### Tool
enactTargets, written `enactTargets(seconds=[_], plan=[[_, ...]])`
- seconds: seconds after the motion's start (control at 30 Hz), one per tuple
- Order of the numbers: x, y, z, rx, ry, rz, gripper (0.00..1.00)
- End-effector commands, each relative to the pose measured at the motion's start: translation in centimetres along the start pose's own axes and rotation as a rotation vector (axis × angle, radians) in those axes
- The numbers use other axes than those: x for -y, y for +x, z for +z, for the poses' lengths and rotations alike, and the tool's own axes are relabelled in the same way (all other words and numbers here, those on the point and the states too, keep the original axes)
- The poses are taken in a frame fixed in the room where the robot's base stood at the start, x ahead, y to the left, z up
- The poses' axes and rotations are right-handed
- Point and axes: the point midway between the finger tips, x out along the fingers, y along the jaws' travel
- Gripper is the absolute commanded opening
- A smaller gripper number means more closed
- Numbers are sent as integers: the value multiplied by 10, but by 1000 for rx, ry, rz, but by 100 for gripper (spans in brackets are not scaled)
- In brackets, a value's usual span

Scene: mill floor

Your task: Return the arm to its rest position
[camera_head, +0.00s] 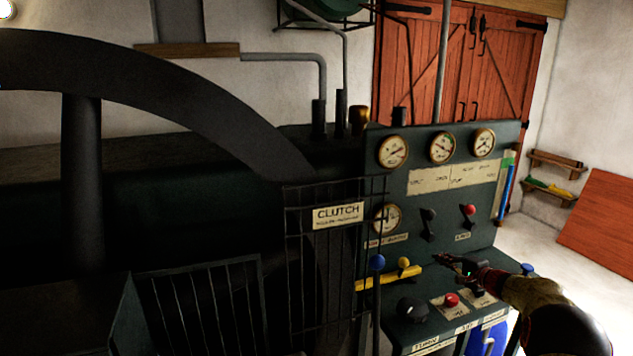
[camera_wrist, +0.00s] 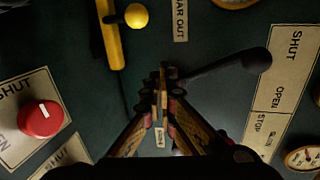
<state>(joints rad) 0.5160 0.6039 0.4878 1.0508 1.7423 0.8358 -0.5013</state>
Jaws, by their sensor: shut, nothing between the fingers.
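My arm (camera_head: 535,300) reaches in from the lower right in the head view. My gripper (camera_head: 443,259) is over the sloped control desk, its tips pointing left. In the wrist view my gripper (camera_wrist: 162,85) is shut, its fingertips together with nothing between them. The green panel lies behind the fingers. A black-knobbed lever (camera_wrist: 240,62) runs just right of the fingertips; whether they touch it I cannot tell. A yellow bar with a yellow knob (camera_wrist: 136,16) is above and left of the fingers.
A caged clutch guard (camera_head: 337,260) stands to the left. Open floor (camera_head: 540,262) lies to the right.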

Motion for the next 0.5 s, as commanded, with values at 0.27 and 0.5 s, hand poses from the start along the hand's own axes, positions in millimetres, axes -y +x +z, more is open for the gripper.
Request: enactTargets(seconds=[0.27, 0.5], plan=[[-56, -84, 150, 251, -125, 418, 0], [-65, -193, 260, 396, -337, 696, 0]])
